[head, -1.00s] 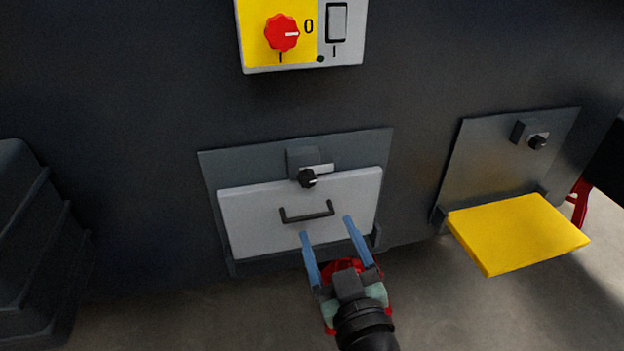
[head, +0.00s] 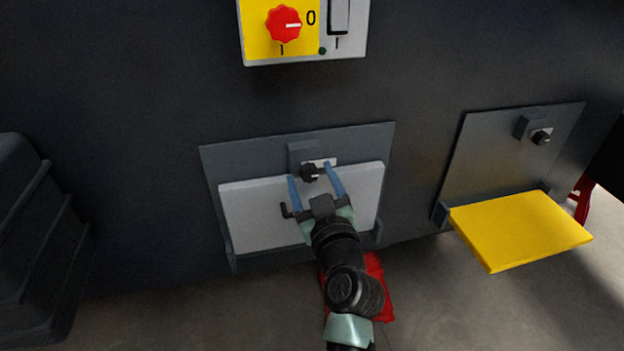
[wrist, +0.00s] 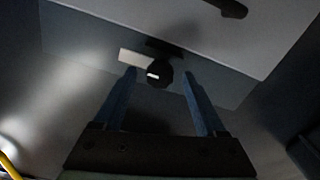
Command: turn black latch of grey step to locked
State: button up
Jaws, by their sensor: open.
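The grey step (head: 250,210) is folded up against its dark backing plate in the middle of the head view. The black latch (head: 309,173) is a round knob with a white mark, on a small block above the step's top edge. It also shows in the wrist view (wrist: 158,74), ahead of and between the fingertips. My gripper (head: 310,172) is open, its two blue fingers (wrist: 160,76) on either side of the latch. I cannot tell whether they touch it. The step's black handle (head: 288,210) is mostly hidden behind my gripper.
A yellow step (head: 520,228) is folded down at the right, with its own black knob (head: 541,138) above it. A panel with a red knob (head: 284,24) is above. A dark ribbed body (head: 40,240) stands at the left.

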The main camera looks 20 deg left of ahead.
grip_shut()
jog(key=shift+m, duration=0.4)
jog(key=m, duration=0.3)
jog(key=shift+m, duration=0.4)
jog(key=m+p, duration=0.1)
jog(key=m, duration=0.3)
jog(key=shift+m, duration=0.3)
jog(key=m+p, duration=0.2)
jog(key=m, duration=0.2)
jog(key=shift+d+f+m+p, duration=0.15)
jog(key=shift+m+p, duration=0.55)
jog(key=shift+m, duration=1.7)
